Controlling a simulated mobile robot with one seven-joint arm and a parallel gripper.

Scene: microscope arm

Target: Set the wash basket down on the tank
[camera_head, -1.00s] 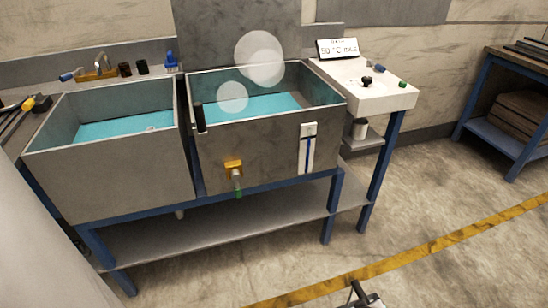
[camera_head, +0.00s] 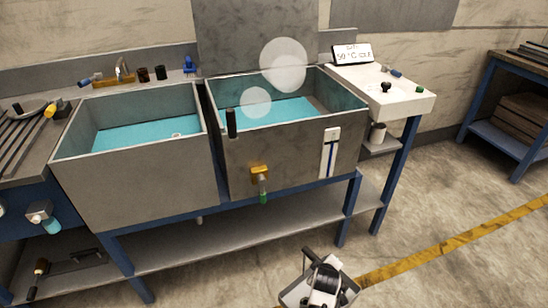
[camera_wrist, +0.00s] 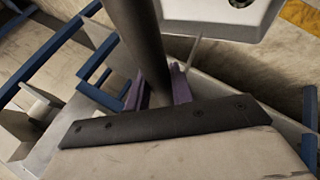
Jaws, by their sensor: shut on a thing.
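Two grey metal tanks with blue liquid stand side by side on a blue frame: a left tank (camera_head: 140,175) and a right tank (camera_head: 300,150). My gripper (camera_head: 324,278) is at the bottom of the head view, in front of and apart from the tanks. A small grey metal piece, seemingly the wash basket (camera_head: 293,294), shows around it, mostly cut off by the picture edge. In the wrist view, my gripper's purple fingers (camera_wrist: 160,92) are shut on a dark round bar (camera_wrist: 137,38), seemingly the basket's handle. The basket's body is not clear there.
A lower shelf (camera_head: 240,232) runs beneath. Open floor lies to the right, with a yellow stripe (camera_head: 450,240).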

